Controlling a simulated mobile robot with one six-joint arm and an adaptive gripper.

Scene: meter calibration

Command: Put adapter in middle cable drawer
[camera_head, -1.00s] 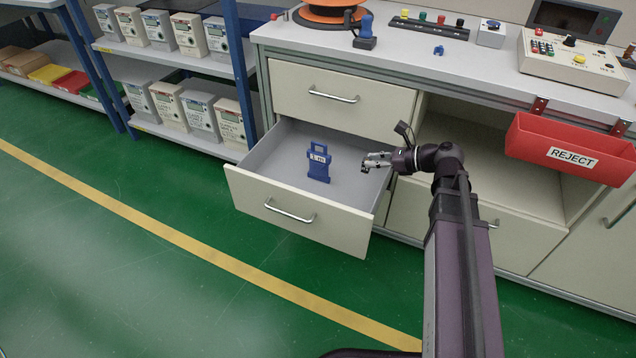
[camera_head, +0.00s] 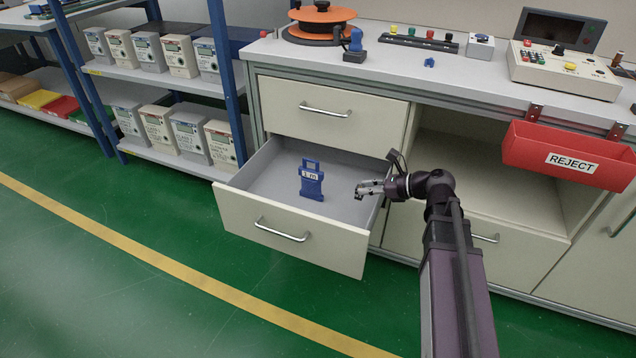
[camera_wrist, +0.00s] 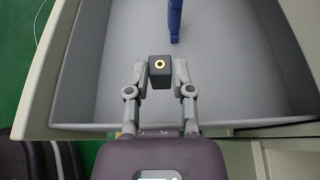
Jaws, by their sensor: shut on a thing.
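My gripper (camera_head: 362,189) is over the right part of the open middle drawer (camera_head: 290,232), inside its right wall. In the wrist view my gripper (camera_wrist: 160,72) is shut on the adapter (camera_wrist: 160,78), a small black block with a gold ring on its face. The adapter is too small to make out clearly in the head view. A blue holder-like piece labelled "1 m" (camera_head: 312,182) stands upright in the drawer, left of my gripper. Its lower part (camera_wrist: 175,20) also shows in the wrist view, ahead of the adapter and apart from it.
The drawer above (camera_head: 330,108) is closed. A red REJECT bin (camera_head: 520,150) hangs on the bench front to the right. The bench top holds an orange reel (camera_head: 322,14), a blue device (camera_head: 355,48) and a console (camera_head: 565,72). The drawer floor around the blue piece is free.

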